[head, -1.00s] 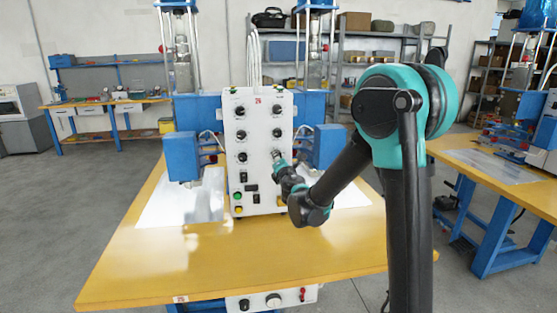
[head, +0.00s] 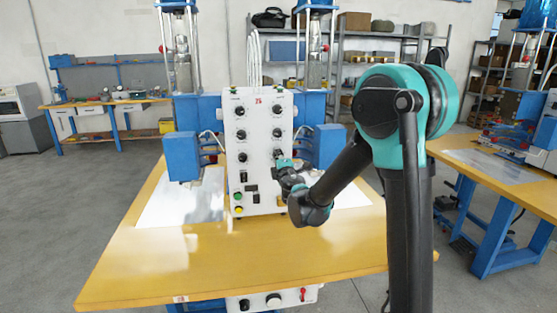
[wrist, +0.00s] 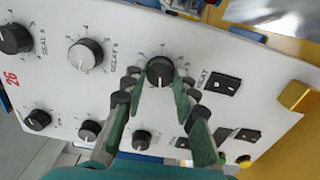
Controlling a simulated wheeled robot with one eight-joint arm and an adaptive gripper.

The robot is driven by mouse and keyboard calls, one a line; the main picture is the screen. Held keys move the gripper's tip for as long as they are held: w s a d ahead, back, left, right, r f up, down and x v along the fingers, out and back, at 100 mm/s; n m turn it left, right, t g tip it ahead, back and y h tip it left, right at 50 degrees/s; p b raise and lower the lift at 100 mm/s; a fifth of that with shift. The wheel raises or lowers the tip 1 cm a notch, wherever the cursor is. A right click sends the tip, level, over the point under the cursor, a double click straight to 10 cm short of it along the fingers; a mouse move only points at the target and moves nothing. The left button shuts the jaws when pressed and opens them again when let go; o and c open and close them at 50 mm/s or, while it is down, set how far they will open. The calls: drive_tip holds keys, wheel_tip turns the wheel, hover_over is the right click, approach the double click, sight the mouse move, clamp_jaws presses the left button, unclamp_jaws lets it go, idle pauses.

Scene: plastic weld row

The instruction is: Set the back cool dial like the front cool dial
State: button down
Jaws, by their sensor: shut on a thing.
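A white control panel (head: 259,180) stands on the yellow table, with two columns of black dials. My gripper (wrist: 158,83) is shut on the third dial of the upper row in the wrist view, with a finger on each side. I take this as the back cool dial (wrist: 160,69); its own label is hidden or unreadable. In the head view my gripper (head: 281,162) is at the right column's lowest dial.
Other dials (wrist: 85,55) sit close beside my fingers. Black switches (wrist: 222,84) and a yellow block (wrist: 295,96) are farther along the panel. Blue press parts (head: 182,157) flank the panel. The table's front (head: 190,270) is clear.

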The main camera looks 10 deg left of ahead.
drive_tip(key=shift+m, duration=2.1)
drive_tip(key=c, duration=1.2)
unclamp_jaws()
drive_tip(key=shift+s, duration=0.1)
drive_tip(key=v, duration=1.2)
